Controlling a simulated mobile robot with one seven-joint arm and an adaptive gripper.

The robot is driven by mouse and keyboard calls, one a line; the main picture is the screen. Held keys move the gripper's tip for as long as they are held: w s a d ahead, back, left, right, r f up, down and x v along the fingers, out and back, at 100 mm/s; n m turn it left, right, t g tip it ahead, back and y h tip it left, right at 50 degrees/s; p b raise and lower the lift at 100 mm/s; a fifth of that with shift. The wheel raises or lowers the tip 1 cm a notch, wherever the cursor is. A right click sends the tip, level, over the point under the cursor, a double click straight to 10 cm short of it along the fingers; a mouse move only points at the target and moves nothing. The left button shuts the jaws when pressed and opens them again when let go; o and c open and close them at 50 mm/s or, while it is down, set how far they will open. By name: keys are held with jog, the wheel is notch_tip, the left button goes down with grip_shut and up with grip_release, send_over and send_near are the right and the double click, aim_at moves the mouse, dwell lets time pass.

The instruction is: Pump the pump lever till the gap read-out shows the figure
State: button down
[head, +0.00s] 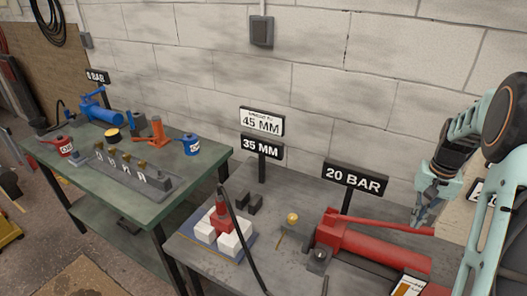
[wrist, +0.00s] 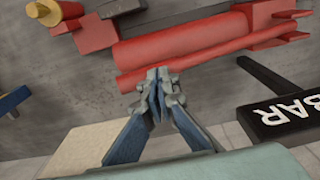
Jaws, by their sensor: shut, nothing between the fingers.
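The red pump (head: 365,246) lies on the grey bench at the right, with its long red pump lever (head: 385,224) running along it. In the wrist view the lever (wrist: 205,56) is a thin bar beside the thicker pump body (wrist: 180,36). My gripper (head: 420,222) is shut and empty; its fingertips (wrist: 157,74) are right at the lever in the wrist view, touching or just apart, I cannot tell. The gap read-out (head: 262,148) shows 35 MM. A white sign (head: 262,121) above it reads 45 MM. The pressure read-out (head: 354,178) shows 20 BAR.
A red jack (head: 221,215) stands among white blocks (head: 236,240) on the bench, with a black hose (head: 248,240) beside it. A brass knob (head: 293,218) and dark blocks (head: 249,202) are nearby. A green bench (head: 135,215) at left holds a blue pump (head: 101,110).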

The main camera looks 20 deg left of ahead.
notch_tip(320, 180, down, 6)
jog(key=b, duration=0.3)
jog(key=shift+f, duration=0.25)
notch_tip(320, 180, up, 9)
jog(key=p, duration=0.5)
jog(key=shift+f, duration=0.3)
dwell(2.0)
dwell(0.9)
jog(key=shift+r+p, duration=0.2)
jog(key=shift+p, duration=0.2)
jog(key=shift+f, duration=0.1)
dwell(1.2)
jog(key=shift+f, duration=0.1)
dwell(0.8)
